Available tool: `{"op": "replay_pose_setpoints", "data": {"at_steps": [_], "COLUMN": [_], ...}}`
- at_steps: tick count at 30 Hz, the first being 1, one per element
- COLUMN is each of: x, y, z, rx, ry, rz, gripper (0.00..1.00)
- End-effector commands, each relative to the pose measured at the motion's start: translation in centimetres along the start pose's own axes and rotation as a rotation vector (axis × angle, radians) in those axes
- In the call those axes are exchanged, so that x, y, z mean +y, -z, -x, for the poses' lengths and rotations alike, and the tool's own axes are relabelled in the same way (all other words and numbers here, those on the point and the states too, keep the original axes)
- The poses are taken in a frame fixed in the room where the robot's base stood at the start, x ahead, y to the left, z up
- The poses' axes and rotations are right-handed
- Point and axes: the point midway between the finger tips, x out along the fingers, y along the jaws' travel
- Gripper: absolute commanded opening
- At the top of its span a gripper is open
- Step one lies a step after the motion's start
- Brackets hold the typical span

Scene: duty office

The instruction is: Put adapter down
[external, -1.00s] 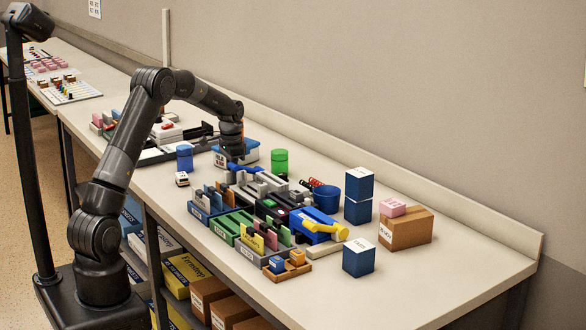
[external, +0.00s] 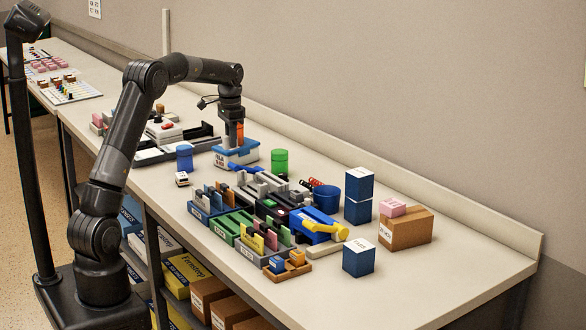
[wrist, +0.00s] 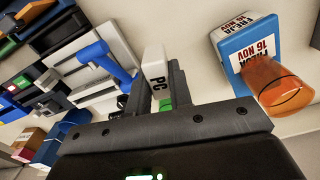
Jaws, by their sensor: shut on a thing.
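My gripper (wrist: 162,84) is shut on a white, narrow block marked "PC" (wrist: 156,62), which I take to be the adapter. A small green part (wrist: 166,103) shows between the fingers. In the external view my gripper (external: 231,142) points down above the bench by the blue-and-white box; the adapter cannot be made out there.
The blue-and-white box (external: 225,159) carries a label and an orange see-through cup (wrist: 283,88). A blue-handled tool (wrist: 117,67) lies on the grey organiser. A blue jar (external: 184,158) and green jar (external: 279,161) flank the box.

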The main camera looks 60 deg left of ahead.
Motion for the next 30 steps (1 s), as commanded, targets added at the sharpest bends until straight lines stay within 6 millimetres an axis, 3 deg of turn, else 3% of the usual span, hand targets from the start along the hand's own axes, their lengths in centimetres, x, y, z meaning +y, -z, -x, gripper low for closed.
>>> {"op": "replay_pose_setpoints", "data": {"at_steps": [7,17,23,30], "x": [0.0,6.2,13.7,26.1], "y": [0.1,4.7,8.9,13.4], "z": [4.7,4.4,4.4,4.5], "rx": [0.004,0.0,-0.001,-0.002], "ry": [0.003,0.002,0.003,0.004], "rz": [0.0,-0.125,-0.261,-0.466], "gripper": [0.0,0.0,0.0,0.0]}}
